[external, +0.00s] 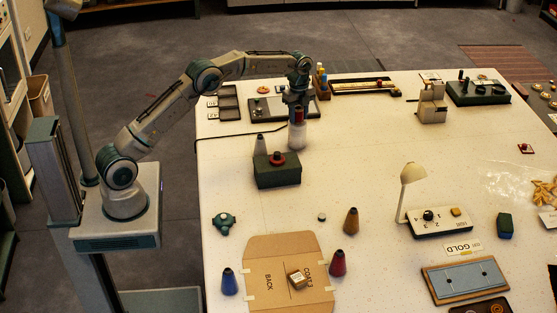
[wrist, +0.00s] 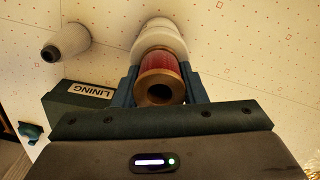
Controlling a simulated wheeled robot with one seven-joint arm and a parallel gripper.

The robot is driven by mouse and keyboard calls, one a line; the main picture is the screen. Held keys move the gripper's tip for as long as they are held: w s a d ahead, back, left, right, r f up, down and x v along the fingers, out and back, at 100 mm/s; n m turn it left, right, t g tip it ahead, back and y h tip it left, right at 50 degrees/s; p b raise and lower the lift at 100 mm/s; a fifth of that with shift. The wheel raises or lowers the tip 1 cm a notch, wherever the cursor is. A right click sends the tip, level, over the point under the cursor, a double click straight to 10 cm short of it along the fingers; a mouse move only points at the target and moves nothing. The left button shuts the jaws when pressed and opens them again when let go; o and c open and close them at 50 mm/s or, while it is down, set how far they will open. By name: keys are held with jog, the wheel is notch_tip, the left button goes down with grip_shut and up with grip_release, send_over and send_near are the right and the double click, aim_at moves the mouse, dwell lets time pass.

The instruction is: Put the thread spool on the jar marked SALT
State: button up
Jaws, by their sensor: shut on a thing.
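My gripper (external: 298,104) is shut on a thread spool with red thread and tan ends. The spool (wrist: 160,68) sits between the fingers in the wrist view, its hollow end facing the camera. In the external view the spool (external: 298,114) is mostly covered by the fingers. A white, rounded jar-like thing (external: 297,138) stands directly below the spool, and it shows beyond the spool in the wrist view (wrist: 160,34). I cannot tell whether the spool touches it. No SALT marking is readable on it.
A dark green box (external: 278,174) labelled LINING, with a red knob, stands close in front. A pale cone (external: 261,143) with a dark tip is just left of the white thing. A dark tray (external: 270,110) lies behind.

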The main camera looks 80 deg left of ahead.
jog(key=o, duration=1)
jog(key=shift+f, duration=0.15)
notch_tip(320, 180, up, 12)
jog(key=shift+r, duration=0.2)
